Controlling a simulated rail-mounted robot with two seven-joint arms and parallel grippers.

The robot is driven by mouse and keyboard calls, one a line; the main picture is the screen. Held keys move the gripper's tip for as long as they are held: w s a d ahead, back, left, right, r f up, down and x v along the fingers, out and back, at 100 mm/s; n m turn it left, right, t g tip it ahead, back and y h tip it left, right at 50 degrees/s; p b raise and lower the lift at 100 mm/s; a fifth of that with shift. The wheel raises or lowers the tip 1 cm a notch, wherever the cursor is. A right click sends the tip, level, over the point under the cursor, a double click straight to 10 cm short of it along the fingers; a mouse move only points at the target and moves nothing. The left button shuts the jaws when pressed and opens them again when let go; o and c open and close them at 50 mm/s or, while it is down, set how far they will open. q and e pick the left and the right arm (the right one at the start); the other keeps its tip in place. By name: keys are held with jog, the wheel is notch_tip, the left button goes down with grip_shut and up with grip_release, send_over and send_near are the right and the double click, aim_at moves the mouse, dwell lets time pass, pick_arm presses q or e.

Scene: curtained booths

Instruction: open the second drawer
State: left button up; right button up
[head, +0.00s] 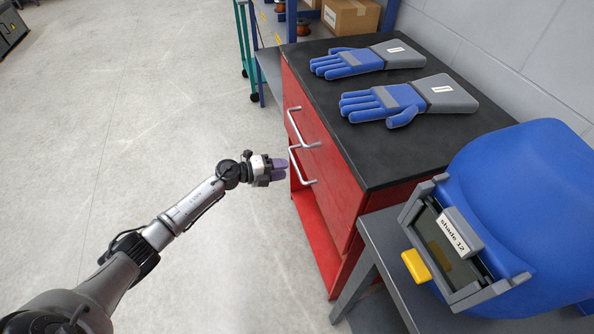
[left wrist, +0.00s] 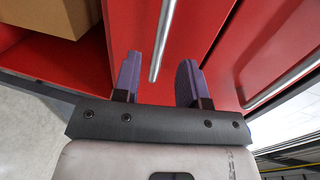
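A red cabinet (head: 328,200) with a black top has two silver bar handles on its front, the upper handle (head: 297,128) and the lower handle (head: 300,168). Both drawers look closed. My left gripper (head: 283,168) is at the lower handle, with its purple fingers apart. In the left wrist view, one end of the lower handle (left wrist: 162,40) shows between the fingers of my left gripper (left wrist: 158,80), with gaps on both sides; I cannot tell how deep it sits. The upper handle (left wrist: 285,80) runs to the right there. My right gripper is out of view.
Two blue gloves with grey cuffs (head: 352,62) (head: 408,100) lie on the cabinet top. A blue welding helmet (head: 515,210) rests on a grey stand (head: 385,240) at right. A cardboard box (left wrist: 50,15) sits in the open compartment below the drawers. Floor left is clear.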

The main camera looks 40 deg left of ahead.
aim_at(297, 166)
pick_arm(q)
jog(key=shift+b+x, duration=0.95)
jog(key=shift+x, duration=1.95)
jog(key=shift+c, duration=0.5)
jog(key=shift+c, duration=0.8)
grip_shut()
